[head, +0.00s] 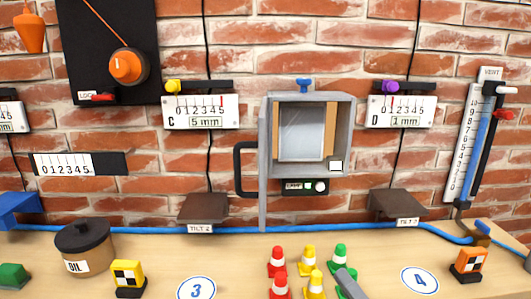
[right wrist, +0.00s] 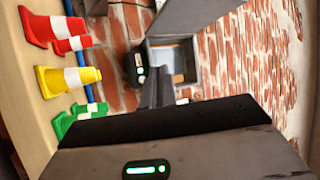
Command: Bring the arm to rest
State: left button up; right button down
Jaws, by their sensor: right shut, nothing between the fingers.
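My right gripper (head: 346,280) shows at the bottom edge of the head view, low beside the green cones (head: 340,257). Its fingers are together with nothing between them. In the right wrist view the shut fingers (right wrist: 163,88) point toward the brick wall and the grey wall box. The gripper's dark body fills the lower part of that view. My left gripper is in neither view.
Red cones (head: 277,262) and yellow cones (head: 308,262) stand left of my right gripper. The grey wall box (head: 350,120) has its door swung out. A blue hose (head: 130,227) runs along the wall. An oil pot (head: 84,250) and checkered blocks (head: 128,278) stand on the bench.

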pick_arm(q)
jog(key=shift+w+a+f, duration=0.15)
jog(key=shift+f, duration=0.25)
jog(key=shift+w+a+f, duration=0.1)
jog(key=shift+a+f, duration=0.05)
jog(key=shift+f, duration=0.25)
pick_arm(e)
jog(key=s+f+n+g+h, duration=0.4)
jog(key=s+f, duration=0.3)
jog(key=f, duration=0.5)
jog(key=s+d+f+n+g+h, duration=0.1)
jog(key=s+f+n+g+h, duration=0.4)
jog(key=f, duration=0.8)
jog(key=shift+s+n+h, duration=0.3)
jog(key=shift+s+n, duration=0.5)
jog(key=shift+s, duration=0.2)
jog(key=c, duration=2.1)
grip_release()
jog(key=shift+r, duration=0.1)
jog(key=shift+c, duration=0.2)
